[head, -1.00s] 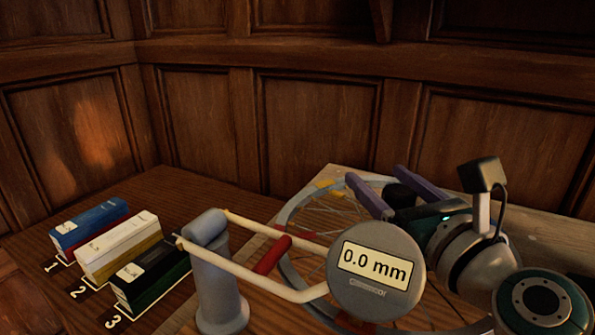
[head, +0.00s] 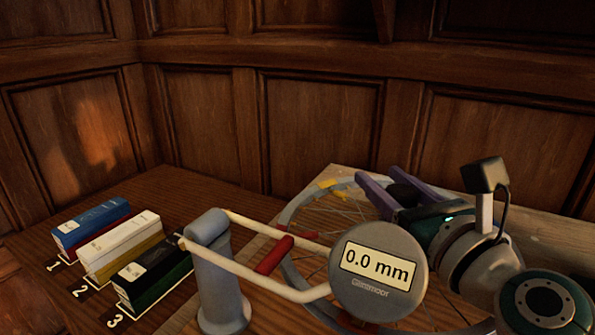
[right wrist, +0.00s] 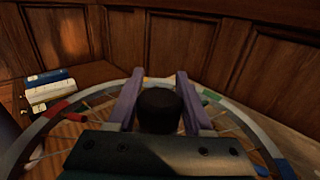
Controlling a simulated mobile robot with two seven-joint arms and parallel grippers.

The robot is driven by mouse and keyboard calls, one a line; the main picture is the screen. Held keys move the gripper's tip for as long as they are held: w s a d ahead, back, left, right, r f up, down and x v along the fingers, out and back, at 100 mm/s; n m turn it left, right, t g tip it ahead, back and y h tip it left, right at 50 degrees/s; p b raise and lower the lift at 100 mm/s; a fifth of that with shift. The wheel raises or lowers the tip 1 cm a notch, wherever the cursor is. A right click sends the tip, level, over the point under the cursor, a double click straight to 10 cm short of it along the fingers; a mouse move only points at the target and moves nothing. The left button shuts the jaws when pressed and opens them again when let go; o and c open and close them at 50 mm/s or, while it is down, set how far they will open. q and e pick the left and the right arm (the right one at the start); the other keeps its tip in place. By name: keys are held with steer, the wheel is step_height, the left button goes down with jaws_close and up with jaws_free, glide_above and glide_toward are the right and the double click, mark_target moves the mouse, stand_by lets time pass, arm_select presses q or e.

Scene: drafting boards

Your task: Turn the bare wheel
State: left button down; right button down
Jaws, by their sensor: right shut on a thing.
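The bare wheel (head: 296,208) is a grey spoked rim without a tyre, with coloured patches. It lies on a pale wooden board, partly hidden by the gauge and my arm; its rim also arcs through the right wrist view (right wrist: 38,130). My right gripper (head: 377,178), with purple fingers, is over the far right part of the wheel. Its fingers are shut on a black knob (right wrist: 160,108), one on each side; the rim passes just beyond. How the knob joins the wheel is hidden. My left gripper is not in view.
A round gauge reading 0.0 mm (head: 377,268) hangs on cream arms from a grey post (head: 221,295), in front of the wheel. Blue, white and black boxes (head: 153,275) stand at marks 1, 2 and 3 on the left. Panelled walls close the back.

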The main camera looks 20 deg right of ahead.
steer(key=shift+d+r+m+h+p, duration=0.15)
steer(key=shift+m+h+p, duration=0.15)
steer(key=shift+m+h, duration=0.35)
steer(key=shift+h, duration=0.55)
steer(key=shift+d, duration=0.1)
steer(key=c, duration=0.5)
jaws_free()
steer(key=shift+o, duration=1)
